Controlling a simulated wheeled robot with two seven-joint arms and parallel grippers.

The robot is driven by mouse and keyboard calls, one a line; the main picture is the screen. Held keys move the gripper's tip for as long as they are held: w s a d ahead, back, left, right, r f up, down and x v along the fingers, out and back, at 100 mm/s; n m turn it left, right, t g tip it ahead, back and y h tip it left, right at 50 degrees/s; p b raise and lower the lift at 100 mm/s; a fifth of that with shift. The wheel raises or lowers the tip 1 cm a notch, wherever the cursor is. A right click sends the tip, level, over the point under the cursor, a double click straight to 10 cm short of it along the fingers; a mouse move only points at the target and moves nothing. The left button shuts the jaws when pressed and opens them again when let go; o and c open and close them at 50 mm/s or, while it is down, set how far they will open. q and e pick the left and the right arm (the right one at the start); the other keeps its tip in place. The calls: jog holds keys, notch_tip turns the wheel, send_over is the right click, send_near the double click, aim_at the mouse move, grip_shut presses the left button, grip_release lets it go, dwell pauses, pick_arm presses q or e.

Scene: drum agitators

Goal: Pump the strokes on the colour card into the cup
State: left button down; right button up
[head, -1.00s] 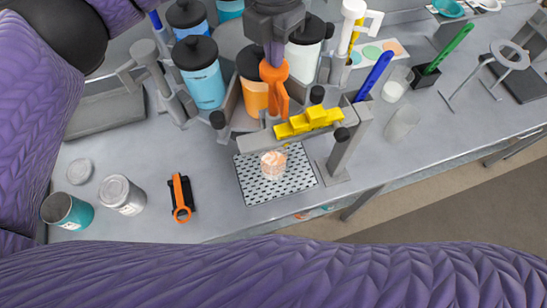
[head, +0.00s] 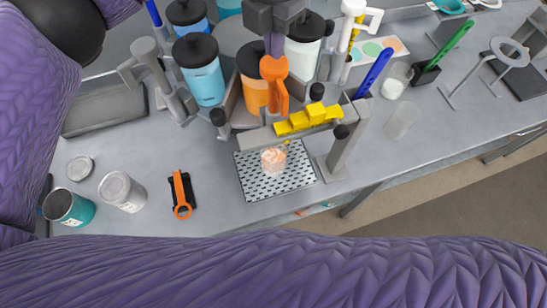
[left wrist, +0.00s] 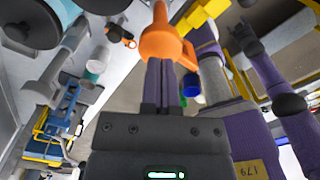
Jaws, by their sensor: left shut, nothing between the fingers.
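A clear cup (head: 274,158) with some pale orange content stands on the perforated drip plate (head: 250,186), below the yellow stepped piece (head: 308,119) of the dispenser. An orange canister (head: 253,93) with a dark lid sits behind an upright orange lever (head: 275,84). My left gripper (head: 275,48) is shut and empty, fingers pointing down at the top of the lever. In the left wrist view, its closed fingers (left wrist: 160,85) are close to the orange lever (left wrist: 165,46); contact is unclear. The colour card (head: 377,50) with coloured dots lies at the back right. My right gripper does not show.
Blue canisters (head: 200,70) and a white one (head: 303,48) surround the orange canister. An open teal can (head: 68,208), a grey can (head: 122,191) and an orange-handled tool (head: 181,194) lie at left. Clear cups (head: 401,121) stand right of the dispenser post (head: 342,150).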

aim_at(274, 63)
pick_arm(q)
jog(key=shift+f+b, duration=2.55)
jog(key=shift+f, duration=0.5)
jog(key=shift+r, duration=0.1)
jog(key=shift+r+p, duration=2.15)
jog(key=shift+r, duration=1.2)
jog(key=shift+f, duration=0.15)
